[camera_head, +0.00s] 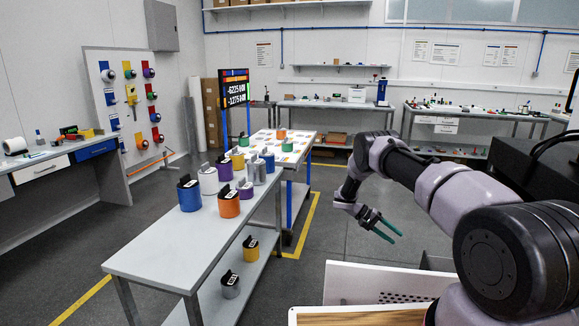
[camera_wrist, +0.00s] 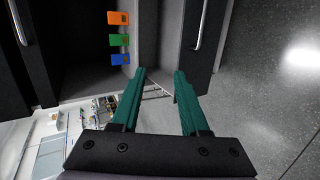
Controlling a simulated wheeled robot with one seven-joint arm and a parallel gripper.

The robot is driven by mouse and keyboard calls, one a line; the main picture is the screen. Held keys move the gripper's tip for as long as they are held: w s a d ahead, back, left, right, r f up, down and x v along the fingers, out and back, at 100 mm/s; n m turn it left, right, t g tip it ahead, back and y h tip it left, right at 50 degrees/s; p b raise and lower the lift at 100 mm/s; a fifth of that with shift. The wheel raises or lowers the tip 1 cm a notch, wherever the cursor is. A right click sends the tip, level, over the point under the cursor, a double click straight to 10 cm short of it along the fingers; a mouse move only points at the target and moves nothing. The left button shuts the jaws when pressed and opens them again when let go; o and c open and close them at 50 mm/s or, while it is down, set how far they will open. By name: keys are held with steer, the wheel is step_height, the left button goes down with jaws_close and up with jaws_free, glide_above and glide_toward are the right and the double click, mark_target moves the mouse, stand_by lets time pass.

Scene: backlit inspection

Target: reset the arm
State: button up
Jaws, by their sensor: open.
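My gripper (camera_head: 386,229) is open and empty, with two green fingers. In the head view it hangs in free air over the floor, to the right of the grey table. In the wrist view my gripper (camera_wrist: 160,80) shows its two fingers spread apart with nothing between them. My arm reaches in from the right side of the head view and bends down at the elbow.
A grey table (camera_head: 150,260) at left carries several coloured canisters, including a blue one (camera_head: 189,196). Its lower shelf holds more. A white perforated panel (camera_head: 370,285) stands at bottom centre. Workbenches line the back wall. Open floor (camera_head: 335,225) lies between table and arm.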

steer(key=a+r+t+y, duration=0.1)
steer(key=a+r+y, duration=0.1)
steer(key=r, duration=0.9)
steer(key=a+r+y, duration=0.1)
steer(key=r+y, duration=0.1)
steer(key=r, duration=0.9)
steer(key=s+a+r+t+y, duration=0.1)
steer(key=s+a+r+y, duration=0.15)
steer(key=r, duration=0.65)
steer(key=s+a+r+t+y, duration=0.15)
steer(key=s+r, duration=0.25)
steer(key=r, duration=0.4)
steer(key=s+a+r+t+y, duration=0.3)
steer(key=s+a+r+t, duration=0.1)
steer(key=s+r, duration=1.05)
steer(key=s+a+t+y, duration=0.1)
steer(key=s+a+t, duration=0.1)
steer(key=s, duration=0.6)
steer(key=s+a+r+t+y, duration=0.1)
steer(key=s+a+t, duration=0.1)
steer(key=s, duration=0.6)
steer(key=shift+a, duration=0.3)
steer(key=shift+s, duration=0.1)
